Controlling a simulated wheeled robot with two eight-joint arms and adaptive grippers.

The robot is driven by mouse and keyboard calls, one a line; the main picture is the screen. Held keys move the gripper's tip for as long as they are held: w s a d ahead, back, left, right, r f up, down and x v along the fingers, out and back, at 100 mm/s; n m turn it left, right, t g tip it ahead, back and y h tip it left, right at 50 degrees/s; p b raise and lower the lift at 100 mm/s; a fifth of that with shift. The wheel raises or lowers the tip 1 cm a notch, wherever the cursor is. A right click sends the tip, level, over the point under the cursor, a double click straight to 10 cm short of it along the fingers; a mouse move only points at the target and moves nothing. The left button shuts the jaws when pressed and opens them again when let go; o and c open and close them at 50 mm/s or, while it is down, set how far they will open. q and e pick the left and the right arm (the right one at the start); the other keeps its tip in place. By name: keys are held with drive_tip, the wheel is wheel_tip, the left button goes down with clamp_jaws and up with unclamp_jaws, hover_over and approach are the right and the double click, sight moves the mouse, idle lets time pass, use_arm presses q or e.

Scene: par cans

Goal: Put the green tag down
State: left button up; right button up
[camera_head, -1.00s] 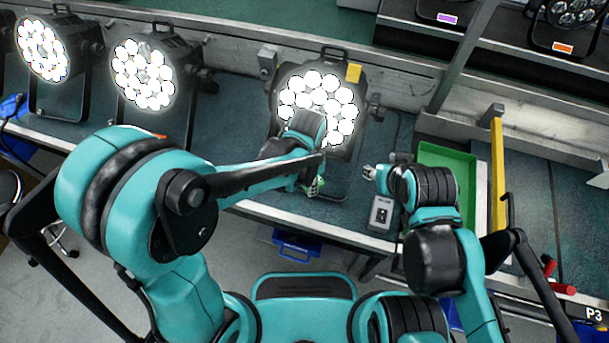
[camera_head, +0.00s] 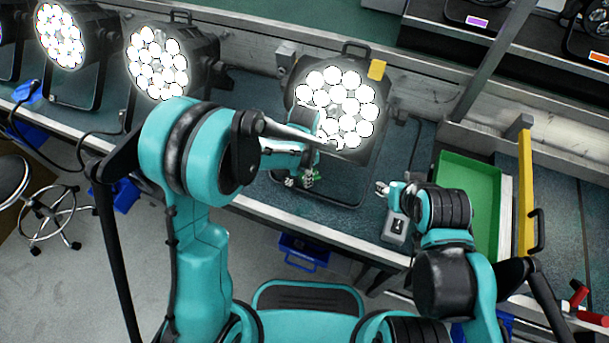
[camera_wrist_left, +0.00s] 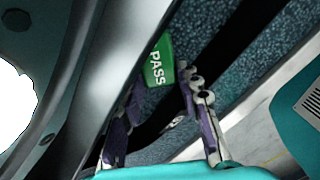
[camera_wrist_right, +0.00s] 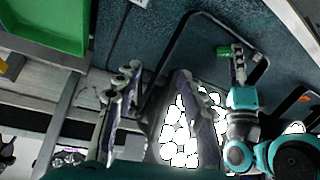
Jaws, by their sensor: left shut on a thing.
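My left gripper (camera_head: 301,180) is in front of the lit middle par can (camera_head: 378,105), low over the bench near its black stand. It is shut on the green tag, whose white word PASS reads clearly in the left wrist view (camera_wrist_left: 157,62), between the fingertips. The tag also shows beside the left gripper in the right wrist view (camera_wrist_right: 223,51), within the outline of the black stand. I cannot tell whether it touches the bench. My right gripper (camera_wrist_right: 160,82) is open and empty, its fingers apart, to the right of the left one in the head view.
A grey box (camera_head: 396,228) lies by my right gripper. A green tray (camera_head: 470,195) and a yellow bar (camera_head: 526,190) are further right. Two more lit par cans (camera_head: 157,62) (camera_head: 62,36) stand left. A yellow tag (camera_head: 377,70) is on the middle can.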

use_arm(q)
drive_tip(key=shift+f, duration=0.15)
drive_tip(key=o, duration=0.9)
drive_tip(key=shift+o, duration=0.2)
drive_tip(key=shift+r, duration=0.25)
wheel_tip(320, 180, up, 11)
drive_tip(key=p, duration=0.4)
drive_tip(key=s+a+r+m+t, duration=0.7)
drive_tip(key=s+a+r+m, duration=0.5)
drive_tip(key=m, duration=1.1)
drive_tip(key=shift+s+a+p, duration=0.35)
drive_tip(key=shift+s+a, duration=0.3)
drive_tip(key=shift+a, duration=0.55)
